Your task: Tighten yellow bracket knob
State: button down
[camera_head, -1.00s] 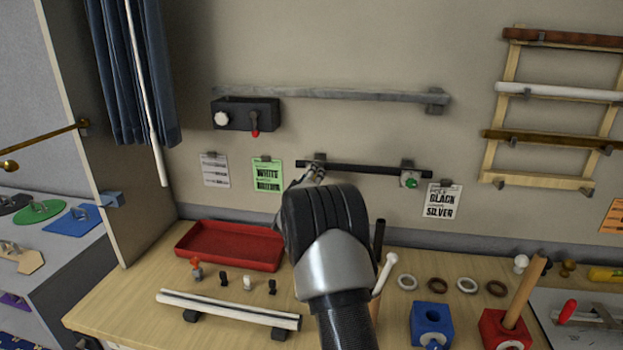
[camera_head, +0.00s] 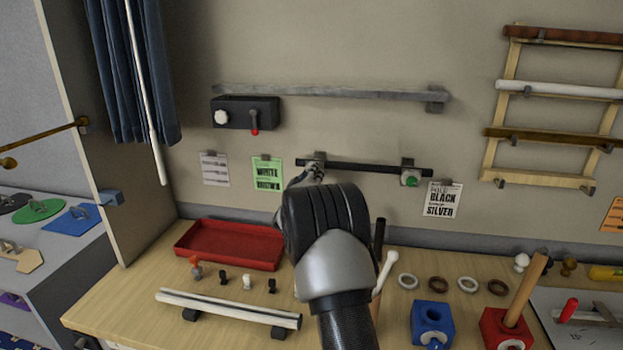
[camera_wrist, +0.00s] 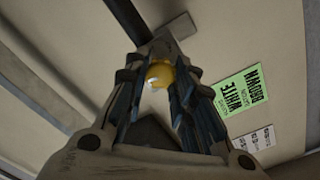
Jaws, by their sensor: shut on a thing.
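The yellow knob (camera_wrist: 178,72) sits between my finger pads in the wrist view, below the grey bracket (camera_wrist: 165,46). My gripper (camera_wrist: 160,78) is shut on the knob. A pale spot shows on the knob's left side. In the head view my gripper (camera_head: 308,177) is at the left bracket (camera_head: 317,160) of the short black rod (camera_head: 372,168) on the wall. My wrist and fingers hide the yellow knob in that view. The rod's right bracket (camera_head: 407,164) carries a green knob (camera_head: 411,181).
A grey rail (camera_head: 330,94) and a dark box (camera_head: 262,114) with a white knob and red-tipped lever are above. Green (camera_head: 266,174) and white (camera_head: 441,200) cards flank the rod. Below, the table holds a red tray (camera_head: 182,252), rings and blocks.

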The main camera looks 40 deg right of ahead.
jog(key=shift+m+b, duration=3.9)
jog(key=shift+m, duration=4.7)
jog(key=c, duration=1.3)
grip_release()
jog(key=shift+c, duration=0.2)
jog(key=shift+s, duration=0.1)
jog(key=v, duration=1.2)
